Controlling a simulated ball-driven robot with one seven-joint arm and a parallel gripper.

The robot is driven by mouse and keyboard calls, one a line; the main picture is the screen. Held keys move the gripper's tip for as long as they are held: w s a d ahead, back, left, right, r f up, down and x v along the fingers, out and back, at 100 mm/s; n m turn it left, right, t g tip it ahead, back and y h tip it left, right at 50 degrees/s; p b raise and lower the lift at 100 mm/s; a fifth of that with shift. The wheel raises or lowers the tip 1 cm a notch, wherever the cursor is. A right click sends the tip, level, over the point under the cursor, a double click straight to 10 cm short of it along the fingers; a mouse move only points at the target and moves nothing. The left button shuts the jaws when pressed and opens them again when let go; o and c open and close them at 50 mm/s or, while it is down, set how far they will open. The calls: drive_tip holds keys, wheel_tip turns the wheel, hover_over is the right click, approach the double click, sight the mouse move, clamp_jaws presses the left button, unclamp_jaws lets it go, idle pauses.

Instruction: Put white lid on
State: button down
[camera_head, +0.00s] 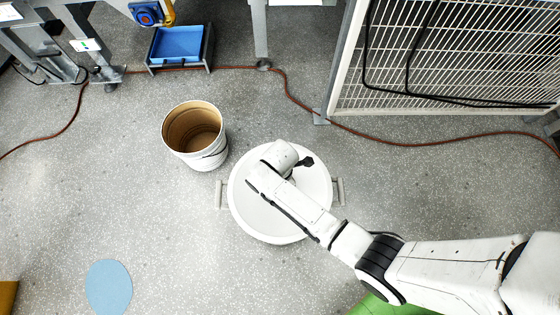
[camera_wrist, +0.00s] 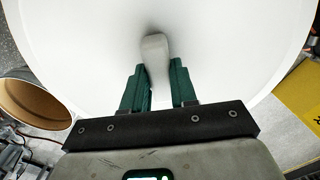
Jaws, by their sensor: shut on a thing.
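The round white lid (camera_head: 252,215) shows in the head view, partly covered by my arm. It appears to sit on a container with grey side handles (camera_head: 338,191); the container's body is mostly hidden, and I cannot tell whether the lid is fully seated. In the wrist view the lid (camera_wrist: 90,50) fills most of the picture, with a grey upright handle (camera_wrist: 155,50) near its middle. My gripper (camera_wrist: 162,88) has green fingers on both sides of that handle and is shut on it. In the head view the gripper is hidden under my wrist.
An open, empty-looking white drum (camera_head: 208,158) with a brown inside stands left of the lid. A blue tray (camera_head: 178,45) stands behind. A red-brown hose (camera_head: 430,143) crosses the floor. A wire-mesh panel (camera_head: 450,60) stands at the back right. A light-blue disc (camera_head: 108,287) lies front left.

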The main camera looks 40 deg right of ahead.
idle(0.3)
drive_tip(key=c, duration=0.8)
unclamp_jaws()
drive_tip(key=shift+o, duration=0.4)
drive_tip(key=o, duration=0.4)
drive_tip(key=shift+r+p, duration=3.55)
drive_tip(key=shift+p, duration=0.2)
